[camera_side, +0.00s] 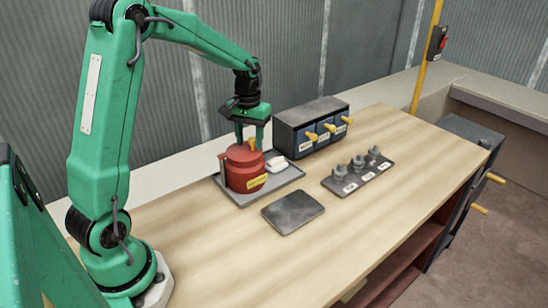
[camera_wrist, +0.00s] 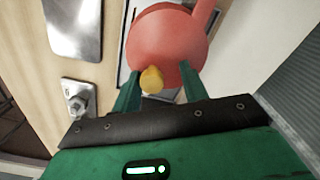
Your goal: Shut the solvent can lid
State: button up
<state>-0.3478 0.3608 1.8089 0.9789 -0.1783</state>
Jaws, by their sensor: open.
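The red solvent can (camera_side: 245,181) stands on a grey tray (camera_side: 290,175) and has a yellow label. Its red lid (camera_side: 240,153) is at the top with a yellow knob (camera_side: 252,143). I cannot tell whether the lid is fully down. My gripper (camera_side: 249,146) is open just above the lid, its fingers pointing down on either side of the knob.
A white object (camera_side: 276,163) lies on the tray beside the can. A dark drawer box (camera_side: 312,126) with yellow handles stands behind. A grey plate (camera_side: 293,211) and a rack of several metal fittings (camera_side: 357,174) lie to the right. The bench front is clear.

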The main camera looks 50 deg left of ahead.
aim_at(250, 140)
jog(key=shift+r, duration=3.55)
jog(key=shift+d, duration=0.1)
jog(key=shift+s+d+r, duration=0.25)
jog(key=shift+d+r, duration=0.2)
jog(key=shift+r, duration=0.05)
jog(key=s+d+r+m+t, duration=0.2)
jog(key=s+d+m, duration=0.1)
jog(key=s+d, duration=0.4)
jog(key=s+d+r+m+t, duration=0.2)
jog(key=s+d, duration=0.5)
jog(key=s, duration=0.4)
jog(key=shift+s+m+t, duration=0.4)
jog(key=shift+m+t, duration=0.1)
jog(key=shift+t, duration=0.3)
